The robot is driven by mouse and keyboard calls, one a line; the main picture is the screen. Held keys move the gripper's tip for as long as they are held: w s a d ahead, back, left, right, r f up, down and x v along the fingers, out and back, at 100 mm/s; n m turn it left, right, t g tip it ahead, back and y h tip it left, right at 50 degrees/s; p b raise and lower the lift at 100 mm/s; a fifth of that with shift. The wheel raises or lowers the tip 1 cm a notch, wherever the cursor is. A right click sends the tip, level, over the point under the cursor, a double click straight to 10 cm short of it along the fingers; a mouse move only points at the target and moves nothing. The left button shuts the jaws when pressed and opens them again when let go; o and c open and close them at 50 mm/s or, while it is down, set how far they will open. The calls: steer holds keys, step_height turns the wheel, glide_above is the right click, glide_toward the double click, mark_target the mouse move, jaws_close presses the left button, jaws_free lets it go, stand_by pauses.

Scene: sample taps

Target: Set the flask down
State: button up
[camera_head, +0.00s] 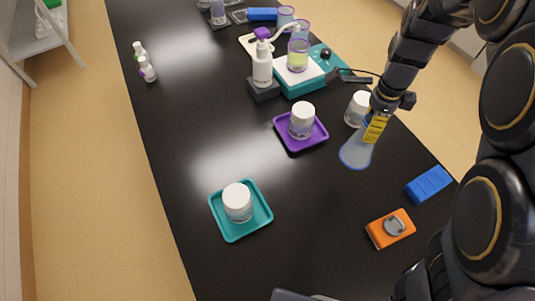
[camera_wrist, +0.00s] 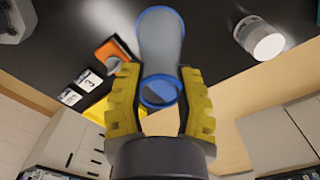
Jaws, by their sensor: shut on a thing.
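A translucent, blue-tinted flask (camera_head: 355,153) is between the yellow fingers of my gripper (camera_head: 374,129), on the right side of the black table. My gripper is shut on its narrow upper part, and the wide end points down and left. In the wrist view, the flask (camera_wrist: 162,42) runs out from between the two yellow fingers (camera_wrist: 160,97), with its blue-rimmed mouth towards the camera. It looks empty. I cannot tell whether its base touches the black table (camera_head: 325,195).
A white-lidded jar (camera_head: 359,108) stands close behind my gripper. A purple tray (camera_head: 291,145) and a teal tray (camera_head: 226,230), each with a jar, lie to the left. Bare table lies between the trays and orange block.

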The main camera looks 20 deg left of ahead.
steer(key=s+a+n, duration=0.7)
steer(key=s+a, duration=0.2)
steer(key=a, duration=0.5)
steer(key=s+a+n, duration=0.6)
steer(key=s+a, duration=0.2)
steer(key=a, duration=0.6)
steer(key=w+a+f, duration=0.7)
steer(key=a+f, duration=0.5)
steer(key=shift+f, duration=0.35)
steer(key=shift+f, duration=0.2)
steer(key=o, duration=1)
steer(key=shift+c, duration=0.2)
